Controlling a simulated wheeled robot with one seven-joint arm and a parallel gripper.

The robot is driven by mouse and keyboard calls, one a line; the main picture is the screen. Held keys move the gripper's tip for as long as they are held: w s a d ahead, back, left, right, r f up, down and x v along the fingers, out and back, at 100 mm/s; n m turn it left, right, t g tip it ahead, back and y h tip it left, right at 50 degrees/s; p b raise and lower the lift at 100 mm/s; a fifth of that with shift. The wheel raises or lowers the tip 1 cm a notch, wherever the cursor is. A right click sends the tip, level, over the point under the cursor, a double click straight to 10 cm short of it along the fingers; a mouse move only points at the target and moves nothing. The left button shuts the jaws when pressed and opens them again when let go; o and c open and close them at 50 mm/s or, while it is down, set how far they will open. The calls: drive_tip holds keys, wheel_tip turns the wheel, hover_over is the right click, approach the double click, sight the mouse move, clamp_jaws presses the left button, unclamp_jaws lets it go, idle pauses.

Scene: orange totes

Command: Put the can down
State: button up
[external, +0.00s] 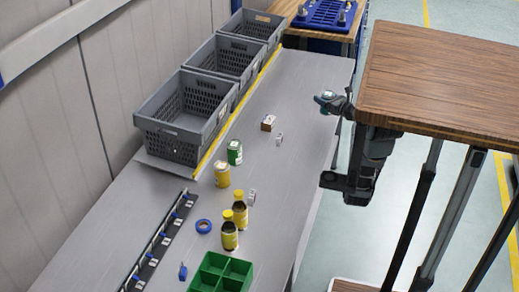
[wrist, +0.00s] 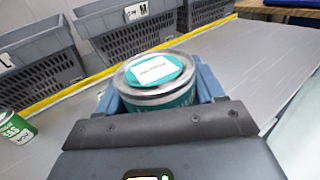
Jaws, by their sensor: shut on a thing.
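The can (wrist: 158,72) has a silver lid with a white label and a teal side; it sits upright between the two blue-grey fingers of my gripper (wrist: 160,88) in the wrist view. My gripper is shut on it. In the external view my gripper (external: 332,100) is near the right edge of the grey table (external: 300,90), and the can shows there only as a small shape. My gripper hides the can's lower part, so I cannot tell how high it is above the table.
Grey crates (external: 187,117) line the table's left side behind a yellow strip. A green can (external: 235,152), a yellow can (external: 222,174), small boxes (external: 268,122), yellow-capped bottles (external: 230,236), a blue tape roll (external: 203,226) and a green divided tray (external: 220,272) stand nearer. The table's far right part is clear.

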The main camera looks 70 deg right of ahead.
drive_tip(key=w+a+p, duration=0.1)
drive_tip(key=w+a, duration=0.3)
drive_tip(key=w, duration=0.3)
drive_tip(key=w+a+n+t+y+p, duration=0.1)
drive_tip(key=w+a, duration=0.3)
drive_tip(key=w, duration=0.4)
drive_tip(key=w+a+p, duration=0.2)
drive_tip(key=w+a, duration=0.2)
drive_tip(key=w, duration=0.3)
drive_tip(key=shift+w+a+f+b, duration=0.75)
drive_tip(key=shift+w+a+f, duration=0.4)
drive_tip(key=shift+w+f, duration=0.55)
drive_tip(key=shift+w+a+f+b, duration=0.7)
drive_tip(key=shift+w+a+f, duration=0.4)
drive_tip(key=shift+w+f, duration=0.6)
drive_tip(key=shift+w+a+f+b, duration=0.75)
drive_tip(key=shift+w+a+f, duration=0.55)
drive_tip(key=shift+f, duration=0.6)
drive_tip(key=shift+w+d, duration=0.1)
drive_tip(key=shift+d, duration=0.05)
drive_tip(key=shift+f, duration=0.15)
drive_tip(key=o, duration=1.3)
